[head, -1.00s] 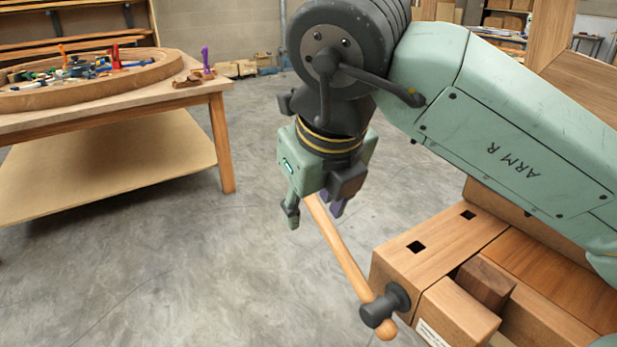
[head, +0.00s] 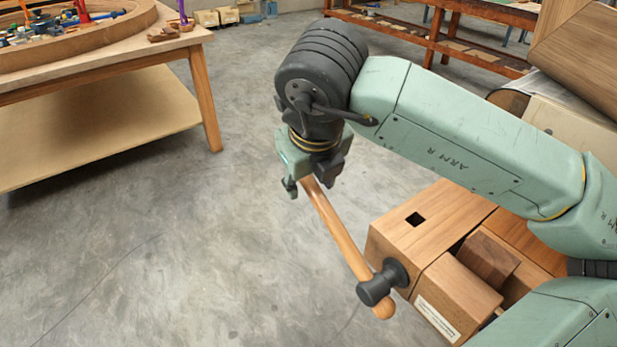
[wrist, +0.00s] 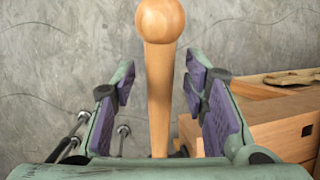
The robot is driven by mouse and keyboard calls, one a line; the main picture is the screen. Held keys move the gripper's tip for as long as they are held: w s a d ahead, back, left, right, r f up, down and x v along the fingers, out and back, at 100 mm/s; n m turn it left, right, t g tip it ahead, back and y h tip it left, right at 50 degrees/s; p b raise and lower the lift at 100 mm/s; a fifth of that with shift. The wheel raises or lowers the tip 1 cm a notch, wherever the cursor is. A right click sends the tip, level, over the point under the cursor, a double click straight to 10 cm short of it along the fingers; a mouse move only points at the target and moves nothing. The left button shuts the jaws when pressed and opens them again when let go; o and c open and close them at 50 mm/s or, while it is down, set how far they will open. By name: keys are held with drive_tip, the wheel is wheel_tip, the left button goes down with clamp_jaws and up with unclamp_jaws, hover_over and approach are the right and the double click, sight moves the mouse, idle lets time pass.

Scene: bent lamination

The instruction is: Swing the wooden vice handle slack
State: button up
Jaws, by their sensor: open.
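The wooden vice handle (head: 338,232) is a long pale rod through the dark metal vice hub (head: 376,289) at the bench corner. It slants up and left, with a short end below the hub. My gripper (head: 305,188) is at the upper end of the handle. In the wrist view, the handle (wrist: 160,90) with its round knob runs between the two purple-padded fingers of my gripper (wrist: 160,92). The fingers are open, with a gap on each side of the rod.
The wooden bench (head: 425,232) has a square hole in its top and a dark block (head: 487,258) between its vice jaws. A table (head: 120,70) holding a round wooden form and clamps stands at the upper left. The grey floor between is clear.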

drive_tip(key=shift+w+f, duration=0.25)
drive_tip(key=shift+f, duration=0.3)
clamp_jaws()
idle(0.5)
